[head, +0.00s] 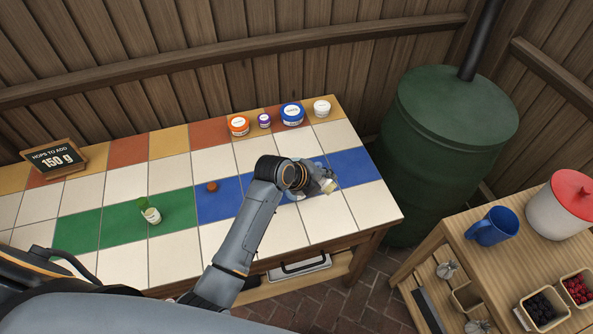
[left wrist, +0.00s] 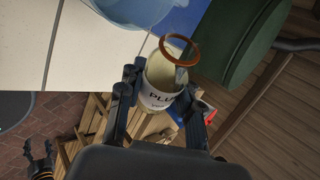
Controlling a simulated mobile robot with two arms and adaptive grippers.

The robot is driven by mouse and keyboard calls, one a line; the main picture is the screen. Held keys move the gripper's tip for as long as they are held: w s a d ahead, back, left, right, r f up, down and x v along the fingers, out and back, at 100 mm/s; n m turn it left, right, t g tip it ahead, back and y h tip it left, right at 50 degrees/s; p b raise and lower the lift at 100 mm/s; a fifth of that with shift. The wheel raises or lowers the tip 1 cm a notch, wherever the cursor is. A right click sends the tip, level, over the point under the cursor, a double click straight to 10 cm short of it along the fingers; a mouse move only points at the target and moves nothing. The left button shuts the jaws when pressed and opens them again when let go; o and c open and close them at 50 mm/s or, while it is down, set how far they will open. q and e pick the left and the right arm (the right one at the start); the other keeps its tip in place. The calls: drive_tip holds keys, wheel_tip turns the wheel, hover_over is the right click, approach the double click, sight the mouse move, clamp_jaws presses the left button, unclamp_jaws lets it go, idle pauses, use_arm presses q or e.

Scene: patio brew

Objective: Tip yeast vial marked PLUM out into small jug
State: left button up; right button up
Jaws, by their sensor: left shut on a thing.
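My left gripper (head: 326,184) is shut on the yeast vial marked PLUM, above the blue tiles. A pale blue vessel (left wrist: 133,8), likely the small jug, shows at the top edge of that view, close to the vial's mouth. In the head view my gripper mostly hides it. My right gripper (left wrist: 40,150) shows at the lower left of the wrist view, apparently open and empty.
Another vial (head: 151,215) stands on the green tiles. A small brown stopper (head: 212,187) lies on the blue tiles. Several lidded tubs (head: 291,114) line the back. A sign (head: 53,158) stands at left. A side table (head: 500,265) holds a blue mug (head: 493,227).

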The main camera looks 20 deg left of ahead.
use_arm(q)
drive_tip(key=shift+w+a+r+n+h, duration=0.2)
drive_tip(key=shift+a+r+n+h, duration=0.15)
drive_tip(key=shift+h, duration=0.25)
drive_tip(key=shift+a+r, duration=0.1)
drive_tip(key=shift+r, duration=0.1)
drive_tip(key=shift+a+f+n+g+h+b, duration=0.1)
drive_tip(key=shift+f+n+g+h+b, duration=0.25)
drive_tip(key=shift+h+b, duration=0.5)
drive_tip(key=shift+r, duration=0.3)
drive_tip(key=shift+h, duration=0.35)
drive_tip(key=shift+d+r+n, duration=0.15)
drive_tip(key=shift+d+n, duration=0.1)
drive_tip(key=shift+n, duration=0.05)
drive_tip(key=shift+g, duration=0.25)
drive_tip(key=shift+r+h+b, duration=0.4)
drive_tip(key=shift+h+b, duration=0.2)
drive_tip(key=shift+b, duration=0.05)
